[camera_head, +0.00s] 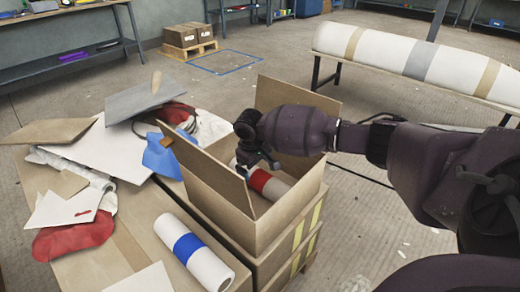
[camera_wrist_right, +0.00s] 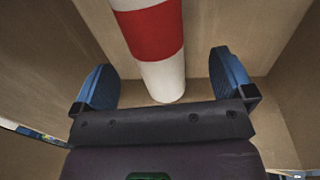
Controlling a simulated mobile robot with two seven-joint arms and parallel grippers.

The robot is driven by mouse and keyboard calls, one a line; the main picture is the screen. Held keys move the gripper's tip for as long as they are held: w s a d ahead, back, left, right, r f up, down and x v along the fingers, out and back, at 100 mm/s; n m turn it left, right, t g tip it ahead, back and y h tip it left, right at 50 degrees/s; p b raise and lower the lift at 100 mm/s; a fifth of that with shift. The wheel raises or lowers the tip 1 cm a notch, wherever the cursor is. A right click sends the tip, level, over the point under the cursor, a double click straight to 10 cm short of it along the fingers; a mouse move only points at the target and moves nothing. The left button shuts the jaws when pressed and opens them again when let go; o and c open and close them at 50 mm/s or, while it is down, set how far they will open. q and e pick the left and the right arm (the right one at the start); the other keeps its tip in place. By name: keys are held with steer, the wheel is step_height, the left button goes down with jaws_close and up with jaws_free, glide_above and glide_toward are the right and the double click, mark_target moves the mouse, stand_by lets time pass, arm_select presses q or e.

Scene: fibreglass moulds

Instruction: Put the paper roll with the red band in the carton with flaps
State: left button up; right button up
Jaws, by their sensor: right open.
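The paper roll with the red band (camera_head: 268,185) lies inside the open carton with flaps (camera_head: 282,232), partly hidden by my right gripper and the carton wall. In the right wrist view, the roll (camera_wrist_right: 158,77) runs between the two blue fingers of my right gripper (camera_wrist_right: 163,80), with a gap on both sides. The right gripper is open, and in the head view (camera_head: 257,158) it reaches into the carton above the roll. My left gripper is not in view.
A paper roll with a blue band (camera_head: 193,250) lies on the cardboard surface left of the carton. Boards, cloths and scraps (camera_head: 95,155) clutter the left side. A long roll on a bench (camera_head: 420,65) stands at the back right.

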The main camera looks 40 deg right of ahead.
mark_target(254, 178)
steer(key=r, duration=0.1)
steer(key=r+p, duration=0.1)
steer(key=r, duration=0.2)
steer(key=shift+a+r, duration=0.35)
steer(key=shift+r, duration=0.05)
